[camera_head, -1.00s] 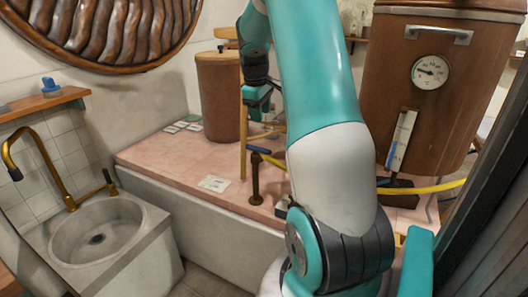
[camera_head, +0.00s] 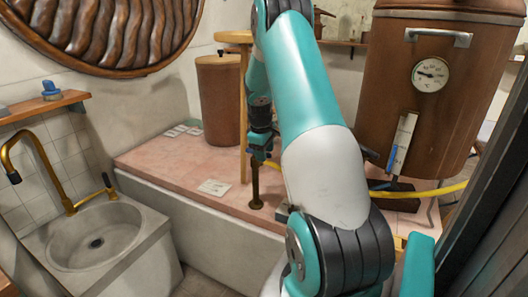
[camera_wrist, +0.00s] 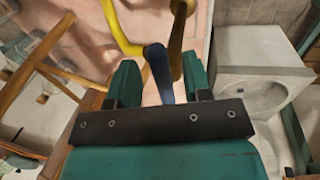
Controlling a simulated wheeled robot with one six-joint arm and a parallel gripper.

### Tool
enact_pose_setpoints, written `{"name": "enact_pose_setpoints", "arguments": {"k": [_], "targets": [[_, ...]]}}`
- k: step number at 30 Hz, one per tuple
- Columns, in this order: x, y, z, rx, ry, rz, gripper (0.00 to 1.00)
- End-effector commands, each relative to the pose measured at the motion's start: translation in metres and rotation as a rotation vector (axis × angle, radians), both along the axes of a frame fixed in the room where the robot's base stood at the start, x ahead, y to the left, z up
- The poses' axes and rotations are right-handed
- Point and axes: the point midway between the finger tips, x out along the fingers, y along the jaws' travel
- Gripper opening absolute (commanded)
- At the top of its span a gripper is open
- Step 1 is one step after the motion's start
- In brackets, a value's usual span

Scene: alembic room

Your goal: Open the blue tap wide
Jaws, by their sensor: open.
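The tap is a brass post (camera_head: 256,188) standing near the front edge of the pink tiled counter, its upper part hidden behind my gripper in the head view. In the wrist view its blue lever handle (camera_wrist: 159,70) shows between my two fingers, with the brass part (camera_wrist: 178,40) beyond it. My gripper (camera_wrist: 161,80) is open, one finger on each side of the blue handle. I see gaps on both sides, and the handle's near end is hidden behind the dark palm bar. In the head view my gripper (camera_head: 260,146) is at the top of the post.
A sink (camera_head: 98,240) with a brass faucet (camera_head: 50,165) stands left of the pink counter (camera_head: 160,157). A large copper boiler (camera_head: 400,110) stands at the right, with a yellow hose (camera_head: 440,189) below it. A wooden stool (camera_head: 243,100) stands behind my gripper. White tiles (camera_head: 213,187) lie on the counter.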

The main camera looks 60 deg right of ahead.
Motion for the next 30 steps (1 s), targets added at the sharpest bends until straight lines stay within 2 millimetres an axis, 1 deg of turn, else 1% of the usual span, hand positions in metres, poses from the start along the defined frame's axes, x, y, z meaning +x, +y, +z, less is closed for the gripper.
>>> {"name": "enact_pose_setpoints", "arguments": {"k": [2,5,6,8,9,16,20,26,30], "targets": [[0.000,0.000,0.000,0.000,0.000,0.000,0.45],[0.000,0.000,0.000,0.000,0.000,0.000,0.25],[0.000,0.000,0.000,0.000,0.000,0.000,0.15],[0.000,0.000,0.000,0.000,0.000,0.000,0.02],[0.000,0.000,0.000,0.000,0.000,0.000,0.00],[0.000,0.001,0.001,0.001,0.001,-0.011,0.00],[0.000,0.002,0.001,0.001,0.001,-0.048,0.00],[0.001,0.007,0.002,0.001,0.003,-0.167,0.00],[0.002,0.011,0.003,0.001,0.002,-0.287,0.00]]}}
